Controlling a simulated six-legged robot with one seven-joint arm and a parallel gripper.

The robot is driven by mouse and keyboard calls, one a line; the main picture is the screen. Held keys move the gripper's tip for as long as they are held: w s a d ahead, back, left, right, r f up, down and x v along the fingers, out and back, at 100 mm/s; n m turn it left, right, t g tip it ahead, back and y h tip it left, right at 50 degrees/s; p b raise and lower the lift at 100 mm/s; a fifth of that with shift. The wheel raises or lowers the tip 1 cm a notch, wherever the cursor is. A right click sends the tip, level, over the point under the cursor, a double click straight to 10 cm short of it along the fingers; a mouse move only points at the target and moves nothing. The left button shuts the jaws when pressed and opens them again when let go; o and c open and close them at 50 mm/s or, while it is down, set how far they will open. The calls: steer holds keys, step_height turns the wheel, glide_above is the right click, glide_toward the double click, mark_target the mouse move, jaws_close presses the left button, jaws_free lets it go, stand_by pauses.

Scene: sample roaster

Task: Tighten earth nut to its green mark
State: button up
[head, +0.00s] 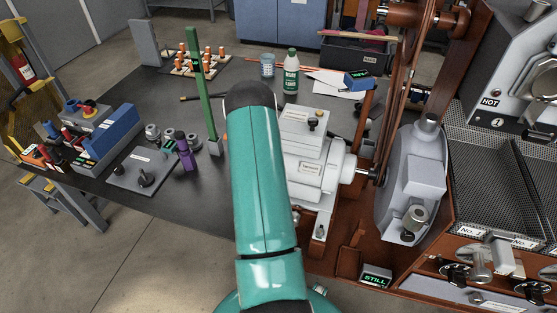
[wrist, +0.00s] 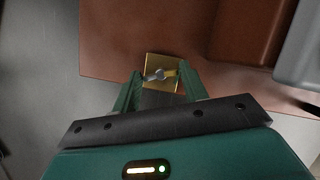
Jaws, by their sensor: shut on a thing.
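The earth nut (wrist: 160,74) is a small metal wing nut on a square brass plate (wrist: 151,60) in the wrist view. My gripper (wrist: 159,76) is over the plate, with one green finger on either side of the nut, and is shut on it. The nut's wings lie roughly level in the picture, the right one looking more golden. I cannot make out a green mark on the plate. In the head view my own teal arm covers the gripper, the nut and the plate.
A grey motor (head: 312,165) stands just right of my arm, with belts rising beside it. The dark bench (head: 190,215) holds a green post (head: 205,95), a green bottle (head: 291,72) and a grey plate with knobs (head: 140,170). A red-brown surface (wrist: 115,45) surrounds the brass plate.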

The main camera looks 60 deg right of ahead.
steer(key=m, duration=0.2)
steer(key=m+y, duration=0.1)
steer(key=m, duration=0.1)
steer(key=shift+d+g+y, duration=0.1)
steer(key=shift+g+y, duration=0.2)
steer(key=o, duration=1)
steer(key=v, duration=1.4)
steer(key=shift+w+f, duration=0.1)
